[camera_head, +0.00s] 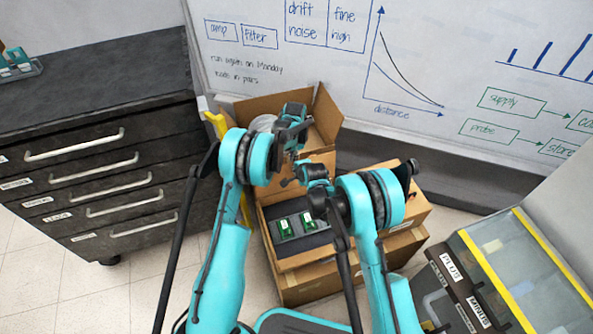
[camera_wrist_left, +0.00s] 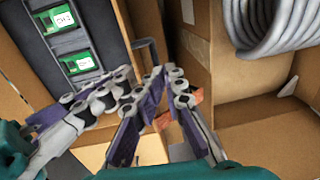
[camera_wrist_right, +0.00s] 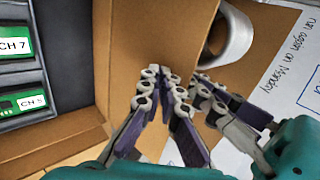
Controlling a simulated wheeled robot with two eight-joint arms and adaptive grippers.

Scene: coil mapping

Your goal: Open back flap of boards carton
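The boards carton (camera_head: 296,259) is brown cardboard, with a dark insert holding green boards (camera_head: 284,227). Boards also show in the left wrist view (camera_wrist_left: 79,62) and right wrist view (camera_wrist_right: 20,107). A brown panel (camera_head: 326,158) stands at the carton's far side; my grippers partly hide it, and I cannot tell whether it is the back flap. In the right wrist view, brown cardboard (camera_wrist_right: 155,35) rises beside the insert. My left gripper (camera_head: 292,140) is above the far side. My right gripper (camera_head: 308,178) is nearer, over the insert's far end. Their finger gaps are unclear.
An open carton (camera_head: 262,106) with a grey coil (camera_wrist_left: 282,25) stands behind. A whiteboard (camera_head: 440,60) closes off the back. A dark drawer cabinet (camera_head: 100,150) is at left. A clear-lidded bin (camera_head: 505,260) with yellow edges is at right. Floor shows at lower left.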

